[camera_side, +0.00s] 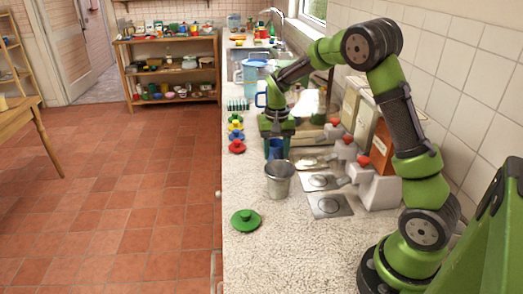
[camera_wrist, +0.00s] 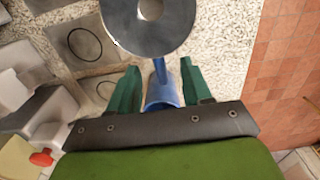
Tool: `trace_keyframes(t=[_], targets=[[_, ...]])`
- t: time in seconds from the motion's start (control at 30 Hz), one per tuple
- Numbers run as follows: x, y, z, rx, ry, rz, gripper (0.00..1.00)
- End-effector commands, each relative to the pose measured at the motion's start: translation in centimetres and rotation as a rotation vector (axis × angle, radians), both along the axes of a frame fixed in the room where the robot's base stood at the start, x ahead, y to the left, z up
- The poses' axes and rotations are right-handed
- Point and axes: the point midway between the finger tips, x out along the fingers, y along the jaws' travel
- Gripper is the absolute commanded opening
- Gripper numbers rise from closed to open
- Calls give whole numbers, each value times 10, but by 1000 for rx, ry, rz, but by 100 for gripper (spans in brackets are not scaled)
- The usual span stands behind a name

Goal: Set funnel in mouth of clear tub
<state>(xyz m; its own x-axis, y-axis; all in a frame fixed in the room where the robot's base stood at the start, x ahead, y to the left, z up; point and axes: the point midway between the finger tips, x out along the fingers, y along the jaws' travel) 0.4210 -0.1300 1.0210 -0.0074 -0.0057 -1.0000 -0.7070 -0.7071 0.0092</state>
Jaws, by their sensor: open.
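A blue piece (camera_side: 275,149) with a wide body and narrow stem, probably the funnel, is below my gripper. In the wrist view the blue piece (camera_wrist: 162,97) lies between the fingers of my gripper (camera_wrist: 161,88), which is open with a gap on each side. A grey, tapered, bucket-like vessel (camera_side: 279,180) stands on the counter just in front of the blue piece. From above the vessel (camera_wrist: 125,38) is a grey ring with a pale round centre. I cannot tell whether it is the clear tub. My gripper's fingertips are unclear in the side view.
White blocks with red knobs (camera_side: 378,188) and grey plates with circles (camera_side: 330,206) line the right side. A green lidlike disc (camera_side: 246,220) lies at front left. Several coloured knobbed pieces (camera_side: 237,146) stand along the counter's left edge. A blue-handled pitcher is behind. The front counter (camera_side: 285,255) is clear.

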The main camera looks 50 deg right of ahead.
Motion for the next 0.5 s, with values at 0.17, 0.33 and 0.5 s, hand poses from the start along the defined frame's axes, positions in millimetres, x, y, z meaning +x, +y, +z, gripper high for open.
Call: trace_keyframes(t=[0.17, 0.33, 0.5], targets=[[2, 0, 46, -1, -7, 0, 49], [1, 0, 87, -1, -6, -1, 49], [1, 1, 119, -1, -4, -1, 49]])
